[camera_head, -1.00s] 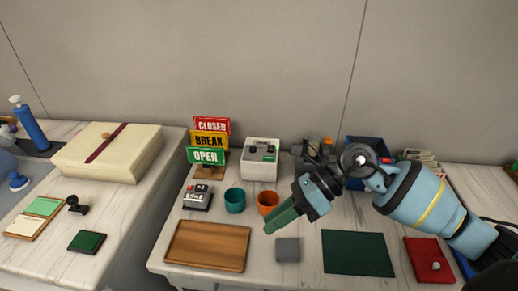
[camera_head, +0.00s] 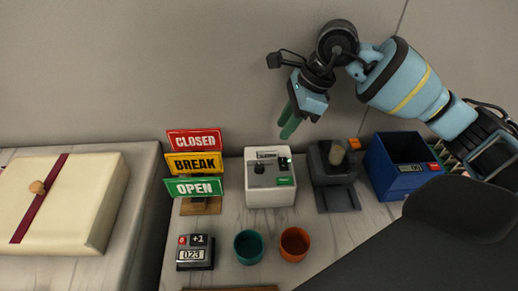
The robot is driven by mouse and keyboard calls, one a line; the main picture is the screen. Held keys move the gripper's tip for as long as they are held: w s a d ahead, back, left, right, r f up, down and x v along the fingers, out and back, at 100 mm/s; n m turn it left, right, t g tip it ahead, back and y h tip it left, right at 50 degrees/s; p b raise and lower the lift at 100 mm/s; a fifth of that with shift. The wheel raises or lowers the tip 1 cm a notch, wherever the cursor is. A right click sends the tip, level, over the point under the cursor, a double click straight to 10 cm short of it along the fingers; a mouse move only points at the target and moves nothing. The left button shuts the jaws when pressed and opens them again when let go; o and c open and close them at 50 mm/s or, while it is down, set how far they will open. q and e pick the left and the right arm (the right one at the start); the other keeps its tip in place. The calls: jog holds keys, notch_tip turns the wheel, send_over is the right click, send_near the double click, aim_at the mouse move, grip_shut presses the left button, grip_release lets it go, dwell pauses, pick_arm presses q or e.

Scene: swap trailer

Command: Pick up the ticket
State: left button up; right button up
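I cannot make out a ticket for certain in this view. A white box-shaped machine (camera_head: 270,196) with dark parts on its top and a small green label stands at the back of the table. My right gripper (camera_head: 288,122) is raised in front of the wall, above and behind the machine in the picture, with its green fingers pointing down. The fingers overlap from this angle, so their opening is unclear. No held thing shows at them. My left gripper is not in view.
A sign stand (camera_head: 194,163) with closed, break and open plates and a counter (camera_head: 195,252) are left of the machine. A teal cup (camera_head: 248,247) and orange cup (camera_head: 294,244) stand in front. A dark stamp-like device (camera_head: 335,178) and blue bin (camera_head: 402,166) are right.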

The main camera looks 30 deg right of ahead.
aim_at(268, 153)
jog(key=shift+s+a+f, duration=0.2)
jog(key=shift+f, duration=0.2)
jog(key=shift+w+x, duration=0.15)
jog(key=shift+x, duration=1.6)
jog(key=shift+w+x, duration=0.1)
jog(key=shift+x, duration=1.6)
jog(key=shift+r, duration=0.1)
grip_shut()
